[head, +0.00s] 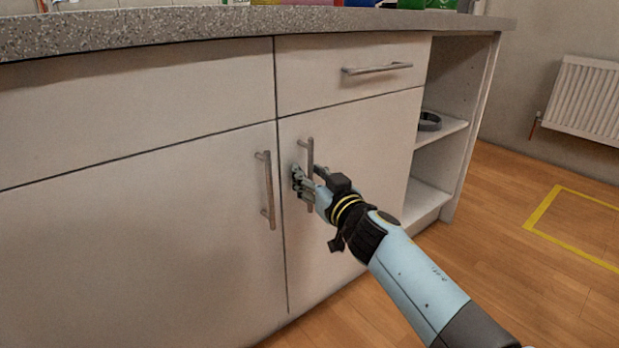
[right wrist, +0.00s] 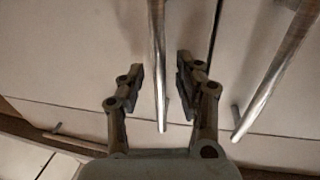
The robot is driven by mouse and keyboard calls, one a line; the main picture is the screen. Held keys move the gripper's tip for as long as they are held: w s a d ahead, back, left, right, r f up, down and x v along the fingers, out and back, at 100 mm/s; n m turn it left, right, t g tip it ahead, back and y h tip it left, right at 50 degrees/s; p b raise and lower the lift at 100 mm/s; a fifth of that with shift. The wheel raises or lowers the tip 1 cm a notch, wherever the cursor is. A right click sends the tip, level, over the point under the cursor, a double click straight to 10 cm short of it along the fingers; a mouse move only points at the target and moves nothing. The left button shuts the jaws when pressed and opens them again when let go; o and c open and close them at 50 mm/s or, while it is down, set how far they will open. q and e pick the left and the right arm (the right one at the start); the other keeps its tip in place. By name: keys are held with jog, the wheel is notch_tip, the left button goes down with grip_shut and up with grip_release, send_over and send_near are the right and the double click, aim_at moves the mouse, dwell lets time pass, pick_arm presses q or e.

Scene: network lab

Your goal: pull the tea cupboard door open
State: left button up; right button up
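Two pale cupboard doors meet under a speckled worktop: a left door (head: 150,230) and a right door (head: 345,135), both shut. The frames do not label which is the tea cupboard. The right door's upright metal bar handle (head: 309,150) stands near its left edge. My right gripper (head: 308,177) is at this handle. In the right wrist view the open fingers (right wrist: 160,82) lie on either side of the bar (right wrist: 157,45), with a gap on both sides. The left door's handle (head: 267,190) also shows in the right wrist view (right wrist: 275,75). My left gripper is out of view.
A drawer with a horizontal handle (head: 377,69) is above the right door. Open shelves (head: 440,133) with a dark round object (head: 429,122) are at the right end. The worktop (head: 200,20) overhangs above. Wooden floor (head: 480,240) is clear at the right, before a radiator (head: 585,97).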

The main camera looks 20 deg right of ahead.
grip_shut()
dwell(0.6)
